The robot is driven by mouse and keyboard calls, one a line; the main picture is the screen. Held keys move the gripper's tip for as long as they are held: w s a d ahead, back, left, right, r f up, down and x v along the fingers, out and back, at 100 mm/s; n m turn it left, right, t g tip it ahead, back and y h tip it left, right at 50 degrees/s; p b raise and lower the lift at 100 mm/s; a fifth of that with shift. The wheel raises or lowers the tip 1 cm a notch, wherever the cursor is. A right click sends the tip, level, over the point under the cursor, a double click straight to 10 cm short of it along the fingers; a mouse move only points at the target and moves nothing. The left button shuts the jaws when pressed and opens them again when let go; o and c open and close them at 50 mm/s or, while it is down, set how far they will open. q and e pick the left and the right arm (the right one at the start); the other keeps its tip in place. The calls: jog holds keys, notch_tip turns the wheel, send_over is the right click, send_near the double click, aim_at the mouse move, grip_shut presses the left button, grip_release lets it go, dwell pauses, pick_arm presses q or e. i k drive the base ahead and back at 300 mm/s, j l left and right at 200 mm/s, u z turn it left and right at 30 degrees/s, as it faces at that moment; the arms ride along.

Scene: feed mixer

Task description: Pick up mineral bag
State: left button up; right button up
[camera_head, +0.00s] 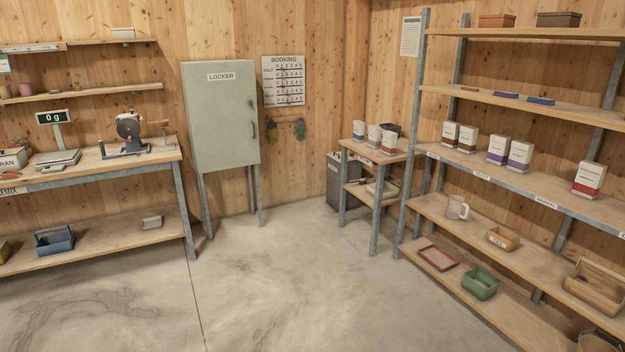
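Several white bags stand upright on the middle board of the right shelving rack (550,187). Two have dark brown bands, a left one (450,134) and a right one (468,139). Two have purple bands, a left one (498,150) and a right one (520,156). One red-banded bag (589,180) stands alone farther right. A shelf-edge label (546,199), which seems to read MINERAL, sits between the purple bags and the red one. The print on the bags is too small to read, so I cannot tell which is the mineral bag. Neither gripper is in view.
A locker (220,120) is shut. A workbench (90,168) at left holds a scale (57,160). A jug (457,208) and trays fill the rack's lower boards. The concrete floor is clear.

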aim_at(389, 141)
jog(key=i+j+u, duration=0.1)
jog(key=i+u, duration=0.35)
jog(key=i, duration=1.4)
jog(key=i+z, duration=0.2)
jog(key=i, duration=0.35)
jog(key=i+j+z, duration=0.25)
jog(key=i, duration=0.25)
jog(key=i+j+z, duration=0.2)
jog(key=i, duration=0.35)
jog(key=i+j+z, duration=0.3)
jog(key=i+z, duration=0.15)
jog(key=i+j+z, duration=0.45)
jog(key=k, duration=0.1)
